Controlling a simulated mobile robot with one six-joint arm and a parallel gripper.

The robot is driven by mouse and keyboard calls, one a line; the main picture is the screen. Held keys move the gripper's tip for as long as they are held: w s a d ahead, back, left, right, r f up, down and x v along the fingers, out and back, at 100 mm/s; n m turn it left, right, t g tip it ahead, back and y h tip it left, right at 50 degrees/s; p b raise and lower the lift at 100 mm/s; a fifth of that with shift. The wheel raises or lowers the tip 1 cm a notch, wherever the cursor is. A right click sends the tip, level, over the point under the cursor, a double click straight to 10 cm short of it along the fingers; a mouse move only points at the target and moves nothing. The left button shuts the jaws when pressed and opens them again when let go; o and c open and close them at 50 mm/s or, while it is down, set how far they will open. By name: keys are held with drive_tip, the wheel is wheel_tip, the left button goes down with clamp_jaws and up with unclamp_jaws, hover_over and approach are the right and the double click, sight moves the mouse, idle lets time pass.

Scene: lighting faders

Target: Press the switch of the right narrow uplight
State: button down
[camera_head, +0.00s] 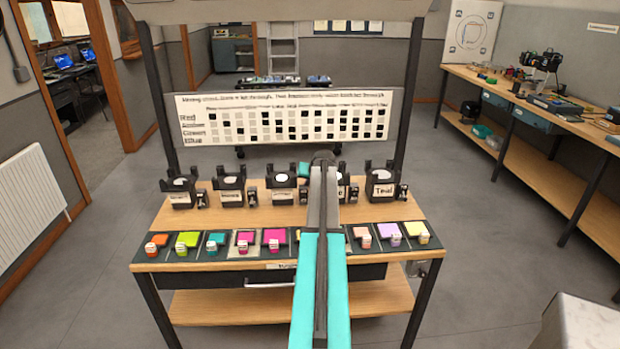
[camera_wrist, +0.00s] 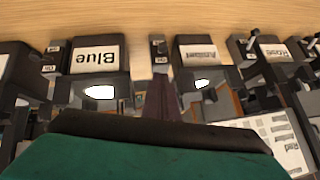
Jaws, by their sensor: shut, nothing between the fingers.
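Five black uplights stand in a row on the wooden bench, each with a small black switch box beside it. The rightmost uplight (camera_head: 382,185) is labelled "Trial"; its switch box (camera_head: 402,192) is on its right. I cannot tell which uplight is the right narrow one. My gripper (camera_wrist: 163,90) shows in the wrist view as dark fingers, shut and empty. They lie between an uplight labelled "Blue" (camera_wrist: 98,60) and another uplight (camera_wrist: 200,52), with a switch box (camera_wrist: 158,52) just beyond their tips. Contact cannot be seen. In the head view my arm hides the gripper and part of the fourth uplight.
Coloured fader tiles (camera_head: 188,240) line the bench's (camera_head: 150,225) front edge. A white chart board (camera_head: 290,117) stands behind the uplights. Dark posts (camera_head: 410,85) rise at both sides of the bench.

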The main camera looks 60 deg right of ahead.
sight(304, 196)
drive_tip(key=shift+w+a+f+p, duration=0.1)
drive_tip(key=shift+w+f+p, duration=0.1)
drive_tip(key=shift+f, duration=0.55)
drive_tip(key=shift+w+a+f+p, duration=0.1)
drive_tip(key=shift+w+f+p, duration=0.1)
drive_tip(key=shift+f, duration=0.5)
drive_tip(key=shift+w+f+p, duration=0.1)
drive_tip(key=shift+f+p, duration=0.1)
drive_tip(key=shift+f, duration=0.55)
drive_tip(key=shift+w+d, duration=0.1)
drive_tip(key=shift+s+f+b, duration=0.2)
drive_tip(key=shift+s+b, duration=0.05)
drive_tip(key=shift+b, duration=0.4)
drive_tip(key=shift+a+t+h+b, duration=0.3)
drive_tip(key=shift+a+b, duration=0.05)
drive_tip(key=shift+b, duration=0.4)
